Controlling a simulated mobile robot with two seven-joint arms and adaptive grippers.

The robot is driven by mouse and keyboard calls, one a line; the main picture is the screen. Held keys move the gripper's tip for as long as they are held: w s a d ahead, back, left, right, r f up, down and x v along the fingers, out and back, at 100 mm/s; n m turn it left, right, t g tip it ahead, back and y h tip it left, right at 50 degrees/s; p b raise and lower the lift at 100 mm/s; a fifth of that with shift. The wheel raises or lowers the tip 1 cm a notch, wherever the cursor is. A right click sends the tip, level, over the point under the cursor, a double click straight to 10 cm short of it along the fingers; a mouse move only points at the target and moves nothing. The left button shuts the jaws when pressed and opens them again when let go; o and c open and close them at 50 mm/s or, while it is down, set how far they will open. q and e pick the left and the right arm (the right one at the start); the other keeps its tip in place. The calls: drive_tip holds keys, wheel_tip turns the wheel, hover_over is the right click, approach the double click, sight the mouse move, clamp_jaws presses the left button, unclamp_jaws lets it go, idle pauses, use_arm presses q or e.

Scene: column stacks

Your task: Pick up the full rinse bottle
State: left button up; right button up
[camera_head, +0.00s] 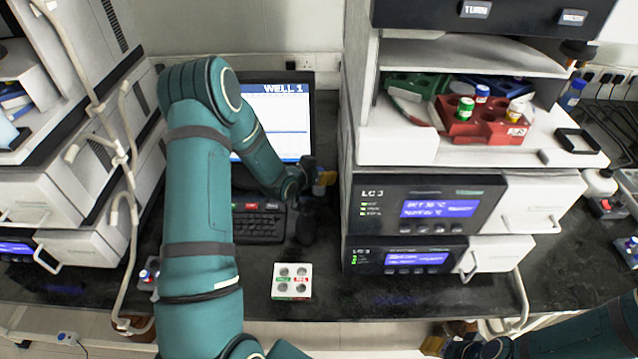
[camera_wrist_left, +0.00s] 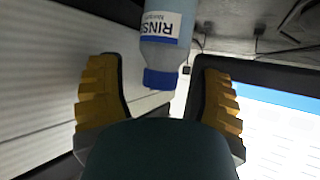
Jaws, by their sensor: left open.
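The rinse bottle (camera_wrist_left: 166,40) is pale blue with a white label reading RINSE and a blue cap. In the left wrist view it is at the top centre, cap pointing down the picture towards my palm. My left gripper (camera_wrist_left: 158,75) is open, with a yellow finger to each side of the bottle's cap end; no contact shows. How full the bottle is, I cannot tell. In the head view my left gripper (camera_head: 322,180) is by the monitor's lower right corner; the bottle is not clearly visible there. My right gripper (camera_head: 458,346) is partly in view at the bottom edge, its jaws unclear.
A monitor (camera_head: 290,130) reading WELL 1 and a keyboard (camera_head: 258,225) are behind my left arm. A white rack (camera_head: 291,282) is on the bench front. Stacked LC 3 units (camera_head: 425,205) stand to the right, with a red tube rack (camera_head: 485,125) above.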

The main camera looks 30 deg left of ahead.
use_arm(q)
drive_tip(key=c, duration=1)
wheel_tip(320, 180, up, 26)
drive_tip(key=p, duration=0.5)
drive_tip(key=shift+r, duration=0.25)
drive_tip(key=shift+r+p, duration=0.35)
drive_tip(key=shift+r, duration=0.45)
use_arm(e)
drive_tip(key=shift+t, duration=0.4)
drive_tip(key=shift+w+d+r, duration=0.1)
drive_tip(key=shift+w+r, duration=0.2)
drive_tip(key=shift+r, duration=0.65)
drive_tip(key=shift+w+d+r, duration=0.1)
drive_tip(key=shift+w+r, duration=0.2)
drive_tip(key=shift+r, duration=0.65)
drive_tip(key=shift+w+r, duration=0.3)
drive_tip(key=shift+r, duration=0.65)
